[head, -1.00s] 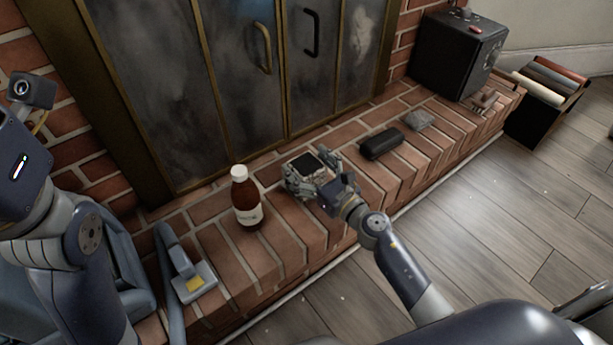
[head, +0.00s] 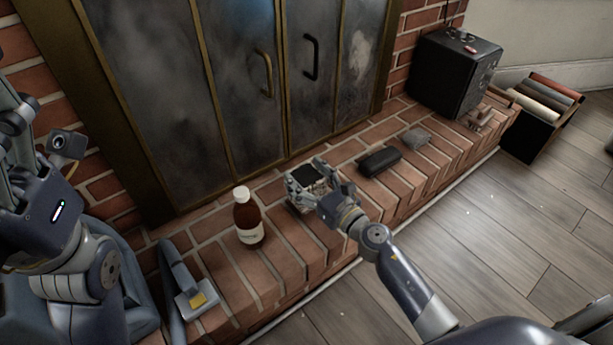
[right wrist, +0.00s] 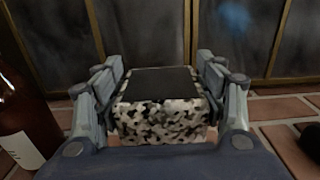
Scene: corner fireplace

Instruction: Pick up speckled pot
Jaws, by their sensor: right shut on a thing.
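The speckled pot (right wrist: 160,118) is a small square pot with a black-and-white mottled side and a dark top. In the head view the pot (head: 304,173) is at the brick hearth, just right of the brown bottle, partly hidden by my right gripper. My right gripper (head: 316,184) is shut on the pot, with fingers on both sides of it. In the right wrist view the gripper (right wrist: 160,95) has the pot upright between its fingers. I cannot tell whether the pot touches the bricks. Part of my left arm shows at the left of the head view, but its fingertips are not clear.
A brown bottle (head: 248,222) with a white cap stands left of the pot. A black case (head: 379,161) and a grey block (head: 416,138) lie to the right. A black safe-like box (head: 452,72) stands farther right. Glass fireplace doors (head: 240,80) rise behind.

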